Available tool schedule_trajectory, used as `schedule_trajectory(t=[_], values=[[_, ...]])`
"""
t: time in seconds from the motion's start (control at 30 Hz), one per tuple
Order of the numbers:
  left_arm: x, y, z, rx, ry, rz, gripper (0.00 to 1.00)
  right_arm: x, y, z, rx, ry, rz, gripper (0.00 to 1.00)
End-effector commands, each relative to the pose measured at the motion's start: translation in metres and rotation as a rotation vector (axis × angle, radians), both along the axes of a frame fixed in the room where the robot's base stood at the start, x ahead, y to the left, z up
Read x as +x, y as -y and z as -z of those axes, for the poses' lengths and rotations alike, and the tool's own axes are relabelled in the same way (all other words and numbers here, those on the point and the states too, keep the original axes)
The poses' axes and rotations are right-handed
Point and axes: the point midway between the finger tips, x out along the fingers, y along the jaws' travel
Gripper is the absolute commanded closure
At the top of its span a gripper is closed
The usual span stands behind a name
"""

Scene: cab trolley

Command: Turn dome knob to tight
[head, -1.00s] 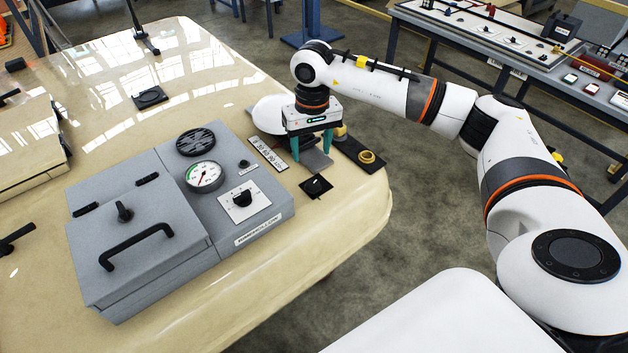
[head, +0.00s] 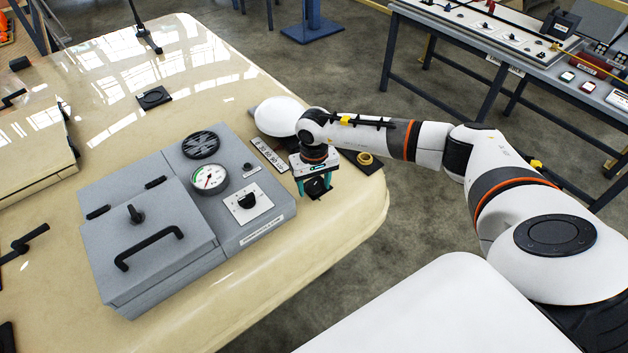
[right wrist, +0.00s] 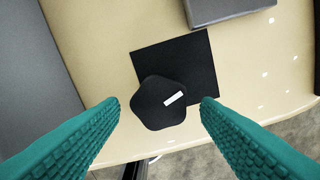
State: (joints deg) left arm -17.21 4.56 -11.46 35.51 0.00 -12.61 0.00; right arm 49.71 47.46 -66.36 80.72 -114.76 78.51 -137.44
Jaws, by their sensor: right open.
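The black knob (right wrist: 160,102), rounded and lobed with a short white mark, sits on a black square plate (right wrist: 190,62) in the right wrist view. The mark lies tilted on the knob's right side. In the head view the knob (head: 316,187) is at the right of the cream surface, partly hidden by my right gripper (head: 316,193). The gripper is open above it. In the right wrist view its teal fingers (right wrist: 160,106) lie on either side of the knob, with gaps on both sides. My left gripper is not in view.
A grey control box (head: 250,236) with a gauge (head: 210,178) and a selector knob (head: 247,201) stands to the left. A yellow ring part (head: 365,159) is behind right, a white rounded shape (head: 277,115) behind left. The cream surface (head: 345,215) in front is clear.

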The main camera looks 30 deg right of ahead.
Motion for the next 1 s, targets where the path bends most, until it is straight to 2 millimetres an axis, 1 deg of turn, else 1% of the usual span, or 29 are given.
schedule_trajectory(t=[0.17,0.43,0.63,0.77,1.0], values=[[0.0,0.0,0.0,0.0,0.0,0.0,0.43,0.0,0.0,0.0,0.0,0.0,0.0,0.43],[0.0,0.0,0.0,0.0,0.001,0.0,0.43,0.0,0.0,0.0,0.0,0.0,0.001,0.87],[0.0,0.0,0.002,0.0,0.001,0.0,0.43,0.0,0.0,0.0,0.001,0.0,0.013,0.87],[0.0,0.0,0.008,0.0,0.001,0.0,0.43,0.001,0.0,0.001,0.001,0.001,0.048,0.87],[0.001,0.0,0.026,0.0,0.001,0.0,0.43,0.001,0.0,0.003,-0.001,0.003,0.194,0.87]])
